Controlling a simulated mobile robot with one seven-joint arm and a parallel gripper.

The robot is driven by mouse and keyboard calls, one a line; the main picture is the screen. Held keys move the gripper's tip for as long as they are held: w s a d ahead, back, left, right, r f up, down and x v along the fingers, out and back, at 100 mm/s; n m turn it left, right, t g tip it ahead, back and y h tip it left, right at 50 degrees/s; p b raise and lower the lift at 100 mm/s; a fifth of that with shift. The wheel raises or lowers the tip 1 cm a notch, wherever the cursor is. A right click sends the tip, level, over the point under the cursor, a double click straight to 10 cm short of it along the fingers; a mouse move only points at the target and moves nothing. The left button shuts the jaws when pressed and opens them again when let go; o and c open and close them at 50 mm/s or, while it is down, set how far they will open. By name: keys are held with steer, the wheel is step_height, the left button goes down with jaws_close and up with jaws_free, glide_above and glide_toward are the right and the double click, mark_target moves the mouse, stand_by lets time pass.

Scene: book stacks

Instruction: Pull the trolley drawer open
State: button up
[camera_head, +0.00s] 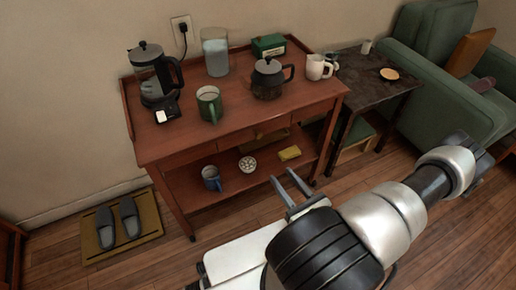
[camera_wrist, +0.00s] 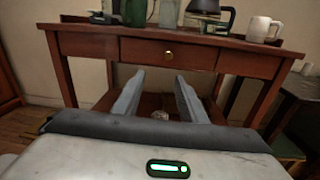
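The wooden trolley (camera_head: 160,139) stands against the wall, with a top and a lower shelf. Its drawer (camera_wrist: 183,53) sits under the top and looks closed in the wrist view, with a small round brass knob (camera_wrist: 168,54) at its middle. My gripper (camera_head: 291,185) is open and empty in front of the trolley. In the wrist view its two fingers (camera_wrist: 158,96) are spread apart, and the knob shows beyond and above them, not touched.
The trolley top holds a coffee press (camera_head: 150,77), a glass jar (camera_head: 215,52), a green mug (camera_head: 209,103), a dark teapot (camera_head: 268,78) and a white mug (camera_head: 317,67). A dark side table (camera_head: 365,76) and green armchair (camera_head: 440,85) stand right. Slippers (camera_head: 129,216) lie on a mat at left.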

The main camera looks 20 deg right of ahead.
steer(key=h, duration=0.1)
steer(key=b, duration=0.3)
glide_toward(260, 137)
steer(key=w, duration=0.7)
steer(key=shift+w+a, duration=0.2)
steer(key=shift+w, duration=0.2)
jaws_close()
